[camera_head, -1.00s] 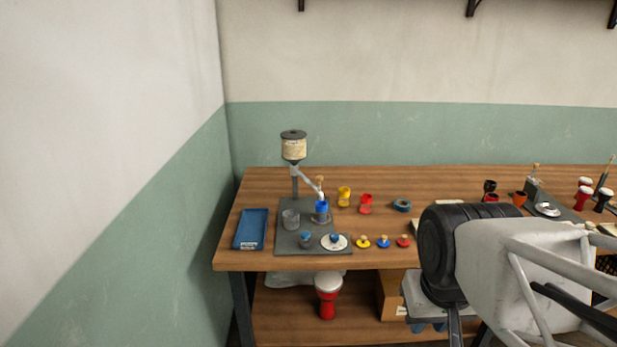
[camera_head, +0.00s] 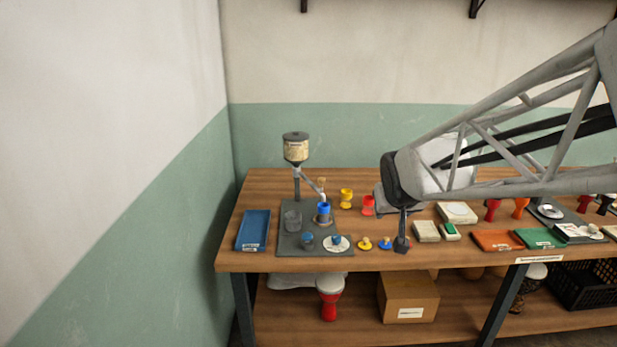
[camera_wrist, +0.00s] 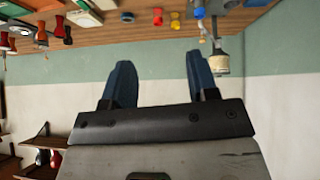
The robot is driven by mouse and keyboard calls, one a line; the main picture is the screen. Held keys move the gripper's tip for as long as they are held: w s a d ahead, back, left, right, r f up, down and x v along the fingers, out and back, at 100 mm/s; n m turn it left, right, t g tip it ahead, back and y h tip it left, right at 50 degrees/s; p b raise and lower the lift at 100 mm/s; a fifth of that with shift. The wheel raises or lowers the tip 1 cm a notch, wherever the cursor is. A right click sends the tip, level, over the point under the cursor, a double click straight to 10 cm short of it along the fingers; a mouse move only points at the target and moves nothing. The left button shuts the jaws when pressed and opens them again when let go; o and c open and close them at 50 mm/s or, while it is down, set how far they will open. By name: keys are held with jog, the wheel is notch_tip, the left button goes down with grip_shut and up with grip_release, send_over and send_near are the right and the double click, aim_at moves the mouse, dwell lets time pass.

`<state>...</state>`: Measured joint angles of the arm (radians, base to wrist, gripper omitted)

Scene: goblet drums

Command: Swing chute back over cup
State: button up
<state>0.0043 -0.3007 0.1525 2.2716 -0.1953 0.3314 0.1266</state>
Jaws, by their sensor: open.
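The hopper (camera_head: 296,150) stands on a post on a dark grey board at the left of the bench. Its pale chute (camera_head: 311,185) slopes down to the right, with a wooden knob (camera_head: 321,182) near its lower end. That end appears at or just above the blue cup (camera_head: 323,209); the exact alignment is too small to tell. My gripper (camera_head: 402,245) is over the front of the bench, right of the cup and apart from it. In the wrist view my gripper (camera_wrist: 160,82) is open and empty, and the hopper (camera_wrist: 222,65) shows upside down.
A blue tray (camera_head: 253,230) lies at far left.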

jog(key=w+a+f+t, duration=0.1)
jog(key=w+t, duration=0.1)
jog(key=w, duration=1.1)
jog(key=n+t+y, duration=0.3)
jog(key=t+y, duration=0.2)
send_over(323, 180)
jog(key=s+d, duration=0.6)
jog(key=s, duration=0.5)
notch_tip(323, 180, down, 9)
jog(key=w+a+f+y, duration=0.1)
jog(key=w+f, duration=0.1)
jog(key=w+a+f+n+y, duration=0.1)
jog(key=w+f, duration=0.1)
jog(key=w+a+f+n+y, duration=0.1)
jog(key=w+f+y, duration=0.1)
jog(key=shift+w+a+f+t, duration=0.3)
jog(key=shift+w+f+t, duration=0.1)
jog(key=shift+w+a, duration=0.1)
jog(key=shift+w, duration=0.05)
jog(key=shift+x, duration=3.7)
jog(key=shift+r, duration=0.1)
